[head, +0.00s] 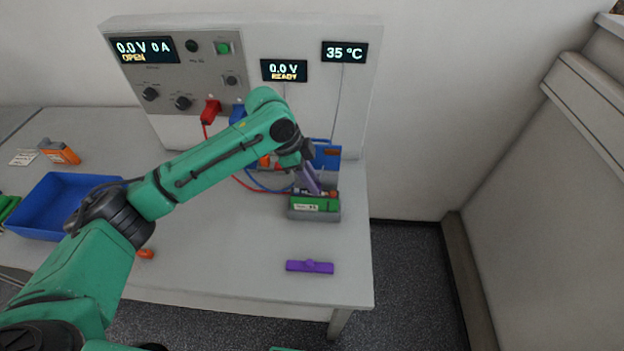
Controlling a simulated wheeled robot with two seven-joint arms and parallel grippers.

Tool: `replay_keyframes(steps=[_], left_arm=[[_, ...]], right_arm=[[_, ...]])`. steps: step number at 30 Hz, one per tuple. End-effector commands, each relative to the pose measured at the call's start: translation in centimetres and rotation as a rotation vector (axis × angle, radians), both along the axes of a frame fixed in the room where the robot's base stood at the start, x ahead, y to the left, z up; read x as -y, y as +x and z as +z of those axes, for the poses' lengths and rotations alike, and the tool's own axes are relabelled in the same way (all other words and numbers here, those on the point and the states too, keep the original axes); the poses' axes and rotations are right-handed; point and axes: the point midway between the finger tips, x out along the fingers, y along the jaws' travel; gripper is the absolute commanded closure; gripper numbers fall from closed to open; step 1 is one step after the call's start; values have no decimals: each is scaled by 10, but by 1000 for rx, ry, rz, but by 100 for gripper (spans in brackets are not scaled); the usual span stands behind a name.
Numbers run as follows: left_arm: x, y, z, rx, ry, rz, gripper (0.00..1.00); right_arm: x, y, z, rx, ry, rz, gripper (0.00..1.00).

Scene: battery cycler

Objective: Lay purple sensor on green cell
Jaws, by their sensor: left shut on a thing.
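The green cell (315,206) sits in a grey holder at the right of the bench, with a white label on its front. My left gripper (312,187) points down right at the cell's top. A separate purple bar with a small knob (309,266) lies flat on the bench in front of the holder. My right gripper is not in view.
A cycler panel with lit displays (344,52) stands behind. Red and blue leads (250,184) run behind my left arm. The bench's right edge is close to the holder.

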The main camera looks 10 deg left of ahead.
Motion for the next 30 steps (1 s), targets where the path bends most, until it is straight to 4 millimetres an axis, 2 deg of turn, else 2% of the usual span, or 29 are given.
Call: replay_keyframes(steps=[6, 30], left_arm=[[1, 0, 2, -1, -1, 0, 100], [0, 0, -8, 0, 0, 0, 100]], right_arm=[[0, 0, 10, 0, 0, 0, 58], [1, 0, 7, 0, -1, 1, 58]])
